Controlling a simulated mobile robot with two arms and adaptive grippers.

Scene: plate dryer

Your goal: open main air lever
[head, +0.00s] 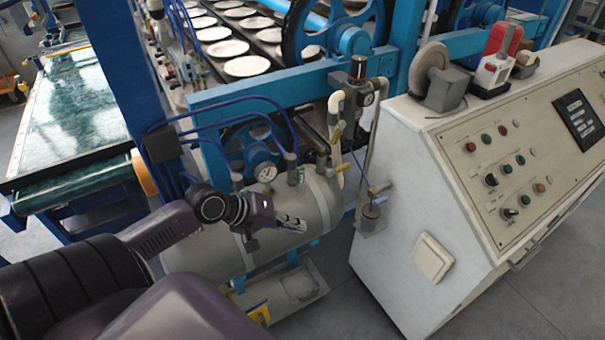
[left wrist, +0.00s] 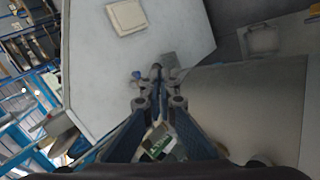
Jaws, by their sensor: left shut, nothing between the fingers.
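Two small levers could be the main air lever, and I cannot tell which one it is. A yellow lever (head: 337,136) sits on the pipework above the grey air tank (head: 205,253). A blue-handled valve (head: 379,188) sits on the thin line beside the white cabinet. A small blue part, probably that handle (left wrist: 135,74), shows just left of my fingertips in the left wrist view. My left gripper (head: 303,225) is shut and empty in front of the tank, left of and below the blue handle in the head view. My right gripper is out of view.
The white control cabinet (head: 395,250) with buttons stands at the right. A pressure gauge (head: 265,172), blue hoses and fittings crowd the tank top. A blue frame with plates (head: 247,66) is behind. Grey floor (head: 335,305) is open between tank and cabinet.

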